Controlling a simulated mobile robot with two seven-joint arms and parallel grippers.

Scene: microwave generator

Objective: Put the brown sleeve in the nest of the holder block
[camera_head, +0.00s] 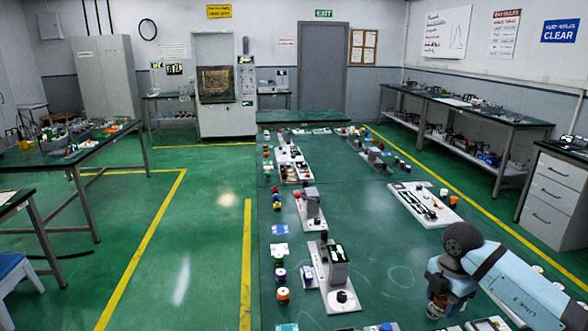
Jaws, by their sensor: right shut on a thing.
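My right arm comes in from the lower right, and my right gripper (437,306) points down over the near right part of the long green table. It is shut on a small brownish thing (439,299), which looks like the brown sleeve but is mostly hidden by the gripper. I cannot tell for certain which thing is the holder block; several small fixtures stand on white base plates along the table. My left gripper is not in view.
The long green table (385,262) has a clear middle. A fixture with a dark block (335,272) stands at its near left, and a white panel (425,205) lies at its right. Small coloured parts line the left edge. A grey drawer cabinet (553,190) stands at the right.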

